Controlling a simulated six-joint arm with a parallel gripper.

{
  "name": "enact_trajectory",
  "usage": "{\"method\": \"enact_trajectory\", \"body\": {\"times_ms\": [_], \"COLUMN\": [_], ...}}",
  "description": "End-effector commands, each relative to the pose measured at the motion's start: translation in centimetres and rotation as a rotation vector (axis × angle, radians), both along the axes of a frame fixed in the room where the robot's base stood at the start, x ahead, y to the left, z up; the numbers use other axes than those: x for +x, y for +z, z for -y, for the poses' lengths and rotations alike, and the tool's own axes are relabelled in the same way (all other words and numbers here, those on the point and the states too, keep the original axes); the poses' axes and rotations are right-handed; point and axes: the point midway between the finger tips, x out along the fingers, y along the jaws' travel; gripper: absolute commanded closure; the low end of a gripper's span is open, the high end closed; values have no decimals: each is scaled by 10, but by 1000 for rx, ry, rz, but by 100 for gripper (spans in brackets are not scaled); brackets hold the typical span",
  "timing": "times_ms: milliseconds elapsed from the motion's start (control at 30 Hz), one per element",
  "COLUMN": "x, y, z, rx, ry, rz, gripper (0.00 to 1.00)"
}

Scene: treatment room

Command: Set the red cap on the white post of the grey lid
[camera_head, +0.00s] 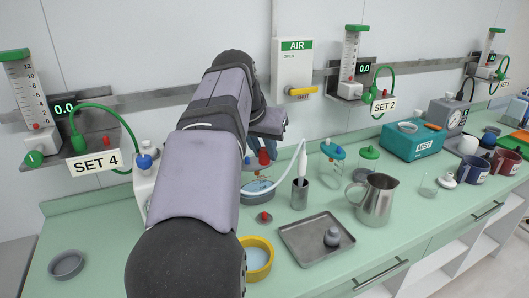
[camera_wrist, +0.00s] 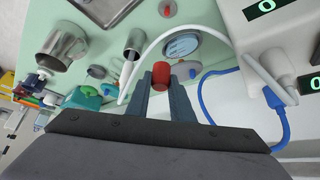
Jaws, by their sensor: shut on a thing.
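My gripper (camera_wrist: 160,80) is shut on the red cap (camera_wrist: 160,74), held between its two fingertips. In the head view the red cap (camera_head: 264,157) shows below my gripper (camera_head: 263,147), above the back of the counter, partly behind my arm. In the wrist view a small pale grey disc (camera_wrist: 187,70) shows just beyond the cap, beside a round blue-rimmed dish (camera_wrist: 183,44). I cannot tell whether this disc is the grey lid, and no white post shows clearly. The cap appears apart from the things below it.
A metal cup (camera_head: 300,194) with a white curved tube stands close on the right. A grey disc with a red knob (camera_head: 264,218), a yellow bowl (camera_head: 258,266) and a metal tray (camera_head: 305,254) are in front. A steel pitcher (camera_head: 376,202) stands farther right.

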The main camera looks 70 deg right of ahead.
Motion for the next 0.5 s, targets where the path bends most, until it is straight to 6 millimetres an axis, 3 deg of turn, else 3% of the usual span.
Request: {"method": "enact_trajectory", "body": {"times_ms": [500], "x": [1], "y": [41], "z": [4], "rx": [2], "ry": [1], "rz": [-1], "gripper": [100]}}
